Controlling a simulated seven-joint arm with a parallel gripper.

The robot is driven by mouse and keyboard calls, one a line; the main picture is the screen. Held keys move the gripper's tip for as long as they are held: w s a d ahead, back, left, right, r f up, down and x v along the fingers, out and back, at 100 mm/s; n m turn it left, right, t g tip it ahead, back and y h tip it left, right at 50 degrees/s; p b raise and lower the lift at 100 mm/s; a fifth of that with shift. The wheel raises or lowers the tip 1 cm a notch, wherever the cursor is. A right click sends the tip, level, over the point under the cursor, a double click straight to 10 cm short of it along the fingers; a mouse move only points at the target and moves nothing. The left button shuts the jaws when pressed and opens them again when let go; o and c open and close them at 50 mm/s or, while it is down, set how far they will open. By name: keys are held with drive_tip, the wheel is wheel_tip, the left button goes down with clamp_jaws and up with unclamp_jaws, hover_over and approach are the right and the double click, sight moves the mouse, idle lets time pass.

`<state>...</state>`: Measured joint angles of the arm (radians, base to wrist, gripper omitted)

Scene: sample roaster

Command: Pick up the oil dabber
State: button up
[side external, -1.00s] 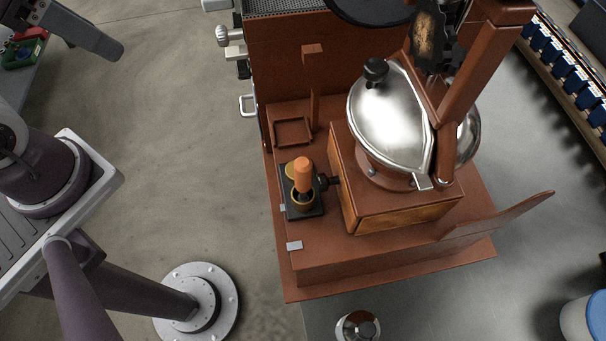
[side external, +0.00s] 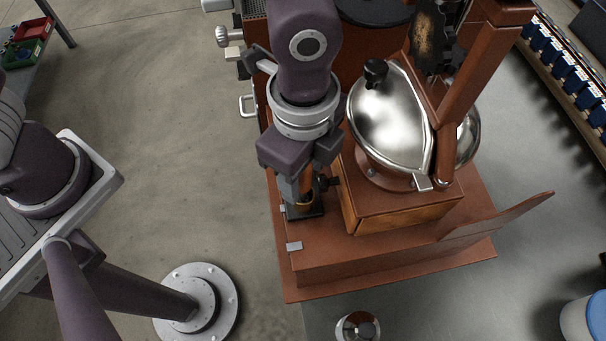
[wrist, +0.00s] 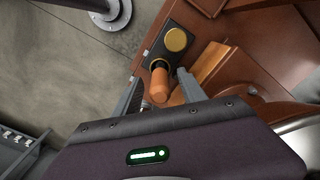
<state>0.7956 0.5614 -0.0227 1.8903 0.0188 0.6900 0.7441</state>
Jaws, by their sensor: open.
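The oil dabber (wrist: 159,84) has an orange handle and stands in a ring of a small black holder (wrist: 188,53). In the side external view a strip of the dabber (side external: 307,182) shows between my fingers; the rest is hidden. My gripper (side external: 303,192) points down over the holder (side external: 305,213). In the wrist view my gripper (wrist: 158,92) is open, with one finger on each side of the orange handle. I cannot tell whether either finger touches it.
A round brass-coloured cap (wrist: 177,40) sits on the holder beside the dabber. The silver roaster drum (side external: 390,125) on its wooden-brown box (side external: 395,208) stands close to the right of my gripper. The brown base (side external: 400,262) is clear in front.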

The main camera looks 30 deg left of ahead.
drive_tip(key=shift+f, duration=0.45)
clamp_jaws()
drive_tip(key=shift+r, duration=0.15)
wheel_tip(320, 180, up, 9)
drive_tip(key=shift+w+a+f, duration=0.1)
drive_tip(key=shift+w, duration=0.05)
drive_tip(key=w+a+f, duration=0.3)
drive_tip(key=f, duration=0.3)
drive_tip(key=shift+w+a+f, duration=0.25)
drive_tip(key=shift+w+a, duration=0.1)
drive_tip(key=shift+a, duration=0.05)
